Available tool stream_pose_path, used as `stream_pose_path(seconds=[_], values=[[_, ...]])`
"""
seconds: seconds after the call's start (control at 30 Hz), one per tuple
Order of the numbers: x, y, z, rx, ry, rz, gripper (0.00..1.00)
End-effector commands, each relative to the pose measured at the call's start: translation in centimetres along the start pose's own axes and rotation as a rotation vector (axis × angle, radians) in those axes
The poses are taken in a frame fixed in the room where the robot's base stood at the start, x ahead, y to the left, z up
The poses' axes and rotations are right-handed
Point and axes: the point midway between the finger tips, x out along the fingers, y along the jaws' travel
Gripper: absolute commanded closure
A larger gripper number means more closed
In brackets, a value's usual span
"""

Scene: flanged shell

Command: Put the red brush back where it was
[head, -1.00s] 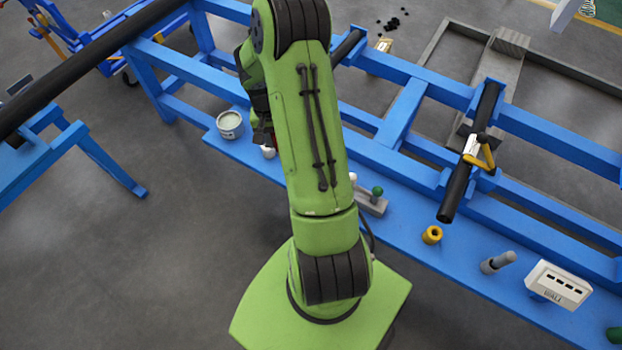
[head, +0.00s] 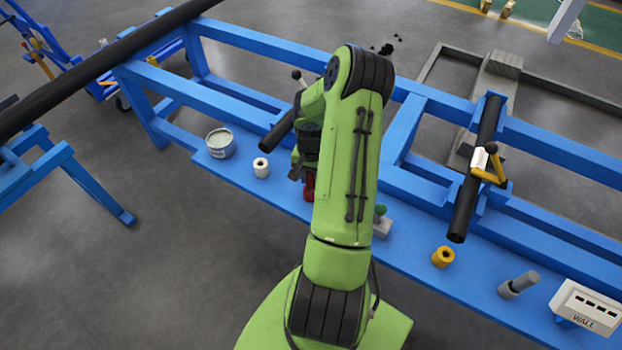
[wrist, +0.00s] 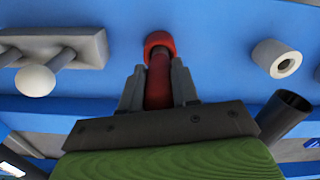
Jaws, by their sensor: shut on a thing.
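The red brush is held in my gripper and shows in the head view (head: 309,187) just below the jaws, partly hidden by my arm. In the wrist view the red brush (wrist: 159,80) stands between the two grey fingers, its thicker end pointing away from my palm. My gripper (wrist: 158,88) is shut on the brush's shaft. In the head view my gripper (head: 306,172) is over the blue bench shelf (head: 230,182), right of the white roll. I cannot tell whether the brush touches the shelf.
A white roll (head: 261,167) and an open can (head: 221,143) stand left of my gripper. A grey holder (head: 382,228) with knobs is to the right, partly behind my arm. A black pipe end (head: 276,132) juts close to my gripper. A yellow ring (head: 443,257) lies farther right.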

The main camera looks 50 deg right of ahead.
Motion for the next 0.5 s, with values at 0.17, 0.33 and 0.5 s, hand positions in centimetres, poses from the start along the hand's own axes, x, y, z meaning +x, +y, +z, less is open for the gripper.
stream_pose_path(seconds=[0.17,0.33,0.5], values=[[-0.01,-0.01,-0.01,-0.001,0.001,0.0,1.0],[0.12,-0.03,0.0,-0.001,0.0,-0.001,0.55],[0.1,-0.02,0.01,-0.001,0.0,0.0,0.44]])
